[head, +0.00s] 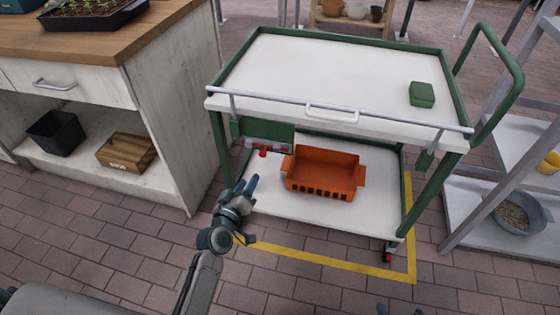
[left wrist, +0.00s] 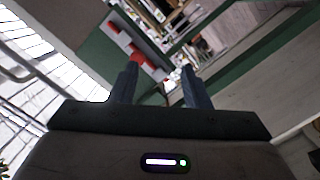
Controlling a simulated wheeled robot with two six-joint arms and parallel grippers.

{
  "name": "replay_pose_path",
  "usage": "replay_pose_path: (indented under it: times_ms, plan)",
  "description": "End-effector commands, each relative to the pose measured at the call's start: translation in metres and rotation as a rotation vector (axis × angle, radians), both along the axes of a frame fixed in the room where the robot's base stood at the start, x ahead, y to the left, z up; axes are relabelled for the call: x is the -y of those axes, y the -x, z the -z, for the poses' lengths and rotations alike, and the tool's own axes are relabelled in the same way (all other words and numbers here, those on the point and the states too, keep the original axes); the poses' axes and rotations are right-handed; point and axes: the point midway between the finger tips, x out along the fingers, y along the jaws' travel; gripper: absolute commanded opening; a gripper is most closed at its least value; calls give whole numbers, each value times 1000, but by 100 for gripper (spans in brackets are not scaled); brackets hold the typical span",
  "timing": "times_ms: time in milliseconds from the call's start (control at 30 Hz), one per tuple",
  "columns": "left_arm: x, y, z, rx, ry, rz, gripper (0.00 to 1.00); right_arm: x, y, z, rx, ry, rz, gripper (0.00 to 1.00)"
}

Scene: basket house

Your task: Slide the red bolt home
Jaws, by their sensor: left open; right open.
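The red bolt (head: 262,153) is a small red piece on a pale strip of the green panel (head: 268,130) under the cart's top. In the left wrist view, several red pieces show on the panel, one red part (left wrist: 136,58) near the left fingertip. Which one is the bolt's handle I cannot tell. My left gripper (head: 246,184) is open and empty, below and left of the bolt and apart from it in the head view. Its two fingers (left wrist: 160,70) point at the panel's area. Only the fingertips of my right gripper (head: 400,310) show at the bottom edge, spread apart.
The green-framed cart (head: 330,80) carries a green block (head: 422,94) on top and an orange crate (head: 323,175) on its lower shelf. A silver rail (head: 380,122) runs along its front. A wooden-topped cabinet (head: 160,60) stands left; a grey shelf (head: 480,200) stands right.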

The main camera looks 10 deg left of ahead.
Motion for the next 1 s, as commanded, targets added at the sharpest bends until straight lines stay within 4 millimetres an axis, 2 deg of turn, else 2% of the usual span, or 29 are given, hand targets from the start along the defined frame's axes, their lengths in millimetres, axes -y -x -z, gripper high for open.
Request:
replay_pose_path:
  times_ms: [100,233,367,700,833,1000]
  plan:
    - [1,-2,-20,61,38,-1,43,-4,2,-18,34,-11,-7,80]
    - [2,-6,-32,83,51,-1,43,-5,3,-28,43,-12,-10,80]
    - [4,-21,-33,83,51,-1,43,-4,3,-30,33,-8,-12,80]
    - [12,-84,-32,81,49,0,43,-4,4,-29,19,-1,-15,80]
    - [14,-100,-31,80,48,0,43,-4,3,-29,24,-2,-14,80]
    - [15,-109,-31,80,48,0,43,-4,3,-29,28,-4,-14,80]
